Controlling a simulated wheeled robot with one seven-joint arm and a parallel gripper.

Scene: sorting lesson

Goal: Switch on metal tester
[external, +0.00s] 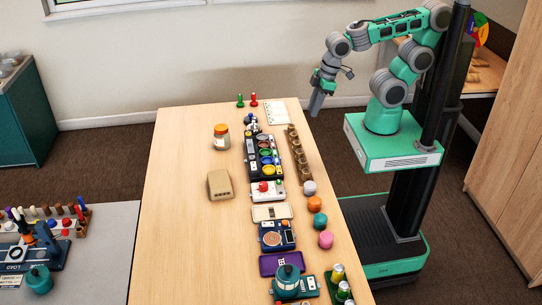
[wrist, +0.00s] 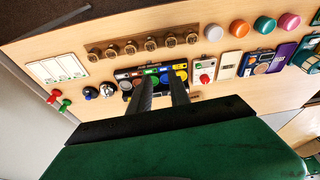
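No label reading metal tester is legible. A blue device with a round copper-coloured plate (external: 277,235) stands on the right half of the table; it also shows at right in the wrist view (wrist: 262,64). A white box with a red button (external: 264,190) stands behind it, also in the wrist view (wrist: 204,67). I cannot tell which is the tester, or whether either is on. My gripper (external: 317,103) hangs in the air beyond the table's far right edge, apart from everything. In the wrist view its two fingers (wrist: 161,73) stand apart with nothing between them.
A black tray of coloured cups (external: 264,157) and a wooden row of cups (external: 299,151) stand near the right edge. Coloured round pieces (external: 314,204) line that edge. A jar (external: 221,137) and beige block (external: 220,185) stand left. The table's left half (external: 180,240) is clear.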

